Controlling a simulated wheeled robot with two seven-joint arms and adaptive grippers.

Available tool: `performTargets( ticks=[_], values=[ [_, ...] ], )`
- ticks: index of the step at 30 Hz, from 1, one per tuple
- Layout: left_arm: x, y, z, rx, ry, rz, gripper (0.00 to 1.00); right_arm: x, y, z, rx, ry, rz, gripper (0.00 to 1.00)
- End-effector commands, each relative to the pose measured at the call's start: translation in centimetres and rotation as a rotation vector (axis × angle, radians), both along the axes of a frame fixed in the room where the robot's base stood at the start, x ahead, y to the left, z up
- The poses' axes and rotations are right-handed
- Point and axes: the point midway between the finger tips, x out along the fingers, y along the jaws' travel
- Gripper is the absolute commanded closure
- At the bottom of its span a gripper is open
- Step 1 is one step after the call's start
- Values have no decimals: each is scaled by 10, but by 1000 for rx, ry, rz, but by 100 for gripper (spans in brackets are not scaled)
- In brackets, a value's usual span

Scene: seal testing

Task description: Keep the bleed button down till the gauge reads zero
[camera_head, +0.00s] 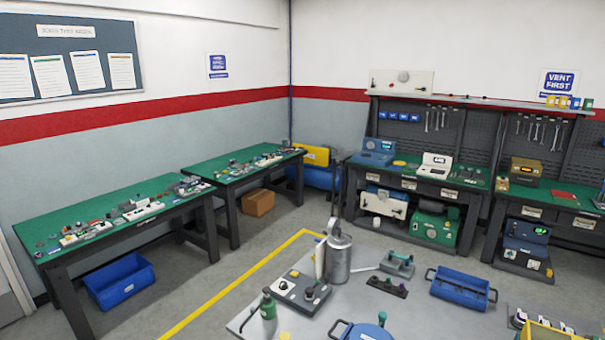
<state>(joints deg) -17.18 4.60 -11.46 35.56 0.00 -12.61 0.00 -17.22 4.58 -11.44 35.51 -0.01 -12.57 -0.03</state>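No gripper of mine shows in the head view. A grey control box (300,291) with dark round knobs or buttons on top sits on the grey table in front of me, beside a metal cylinder (339,262). I cannot tell which of its parts, if any, is the bleed button. No gauge can be made out clearly, and no reading is legible. A pale panel (402,83) with a round fitting stands at the back wall, too small to read.
Green-topped benches (120,205) line the left wall.

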Motion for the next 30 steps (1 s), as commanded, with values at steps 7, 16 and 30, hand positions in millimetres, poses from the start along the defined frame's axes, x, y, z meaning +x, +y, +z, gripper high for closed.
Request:
performTargets(
  ticks=[7, 16, 30],
  values=[
    [0, 0, 0, 0, 0, 0, 95, 0, 0, 0, 0, 0, 0, 73],
    [0, 0, 0, 0, 0, 0, 100, 0, 1, 0, 1, 0, -1, 73],
    [0, 0, 0, 0, 1, 0, 100, 1, 1, 0, 1, 0, -1, 73]
  ],
)
